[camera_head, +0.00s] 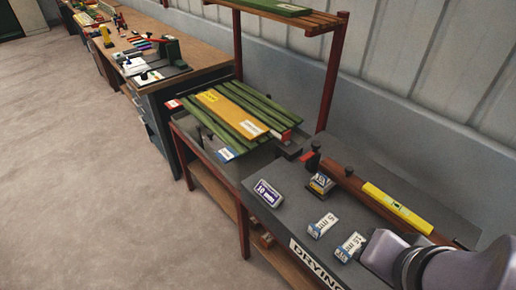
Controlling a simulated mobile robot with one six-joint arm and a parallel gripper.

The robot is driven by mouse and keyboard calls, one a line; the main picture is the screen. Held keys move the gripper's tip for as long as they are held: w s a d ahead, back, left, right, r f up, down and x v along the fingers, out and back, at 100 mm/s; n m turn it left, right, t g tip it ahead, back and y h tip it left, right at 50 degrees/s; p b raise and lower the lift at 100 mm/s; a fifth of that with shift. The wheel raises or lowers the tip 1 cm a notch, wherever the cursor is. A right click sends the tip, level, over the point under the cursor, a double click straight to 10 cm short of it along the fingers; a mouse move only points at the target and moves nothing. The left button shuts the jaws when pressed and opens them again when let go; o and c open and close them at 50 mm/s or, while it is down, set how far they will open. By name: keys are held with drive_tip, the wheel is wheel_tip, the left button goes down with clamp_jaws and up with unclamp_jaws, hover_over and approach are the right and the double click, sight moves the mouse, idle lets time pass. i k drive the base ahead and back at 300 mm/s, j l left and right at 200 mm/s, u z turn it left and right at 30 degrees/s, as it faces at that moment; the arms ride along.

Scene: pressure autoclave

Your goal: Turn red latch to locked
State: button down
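No red latch can be clearly made out. A small red piece (307,156) sits beside a black knob (313,158) at the left end of the dark bench top, but I cannot tell whether it is a latch or how it is turned. Another small red-and-white piece (173,104) is at the left corner of the board stand. My arm's grey links enter at the lower right over the bench. My gripper's fingers are not in view.
The dark bench top (270,213) holds several labelled blocks (322,225) and a yellow level (398,208) on a brown bar. Green boards and a yellow board (231,112) lie on a red-framed stand (243,228). A workbench (150,88) stands behind. The floor at left is clear.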

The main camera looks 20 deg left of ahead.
sight(315, 144)
drive_tip(key=u, duration=0.35)
drive_tip(key=i+j, duration=0.25)
drive_tip(key=i, duration=0.15)
drive_tip(key=i+j, duration=0.25)
drive_tip(key=i, duration=0.15)
